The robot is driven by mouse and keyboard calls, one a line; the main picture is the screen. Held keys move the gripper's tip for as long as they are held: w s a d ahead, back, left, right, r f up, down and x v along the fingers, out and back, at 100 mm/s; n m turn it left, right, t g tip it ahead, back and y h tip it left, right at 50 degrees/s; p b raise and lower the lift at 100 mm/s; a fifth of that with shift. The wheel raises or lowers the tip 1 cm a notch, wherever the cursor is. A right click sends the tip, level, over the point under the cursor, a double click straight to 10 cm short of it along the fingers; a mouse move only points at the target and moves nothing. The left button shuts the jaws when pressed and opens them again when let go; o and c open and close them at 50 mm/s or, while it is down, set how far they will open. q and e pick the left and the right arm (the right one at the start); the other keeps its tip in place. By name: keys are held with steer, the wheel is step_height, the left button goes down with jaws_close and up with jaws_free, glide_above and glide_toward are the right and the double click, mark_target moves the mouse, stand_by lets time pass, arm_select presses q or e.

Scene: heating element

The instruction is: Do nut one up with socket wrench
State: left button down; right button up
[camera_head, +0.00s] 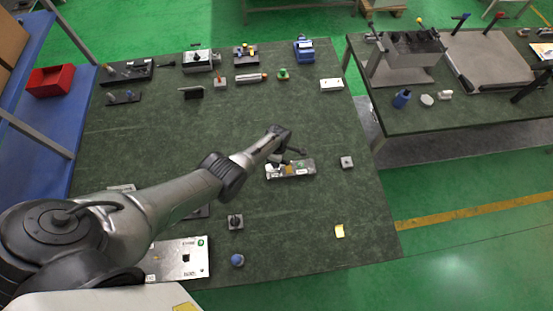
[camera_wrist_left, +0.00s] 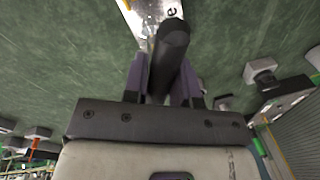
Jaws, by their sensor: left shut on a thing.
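My left arm comes in from the left, and its gripper (camera_wrist_left: 162,78) is shut on a dark cylindrical handle, which I take to be the socket wrench (camera_wrist_left: 173,42). In the head view the left gripper (camera_head: 284,155) is at the metal heating element plate (camera_head: 305,170) near the middle of the table, partly covering it. The plate also shows beyond the handle in the left wrist view (camera_wrist_left: 144,14). The wrench's socket end and nut one are hidden or too small to make out, so I cannot tell whether they touch. My right gripper is not in view.
The green-topped table (camera_head: 300,215) has bare room around the plate. A small grey block (camera_head: 347,162) stands just right of it. Several fixtures and tools line the back, including a blue vise (camera_head: 304,48). A red bin (camera_head: 50,81) is at the far left.

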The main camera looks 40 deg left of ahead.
arm_select(q)
steer(key=shift+m, duration=0.5)
steer(key=m, duration=0.3)
steer(key=shift+s+y, duration=0.1)
steer(key=shift+y, duration=0.2)
steer(key=shift+m, duration=0.3)
steer(key=m, duration=0.3)
steer(key=shift+m+y, duration=0.3)
steer(key=shift+m, duration=0.2)
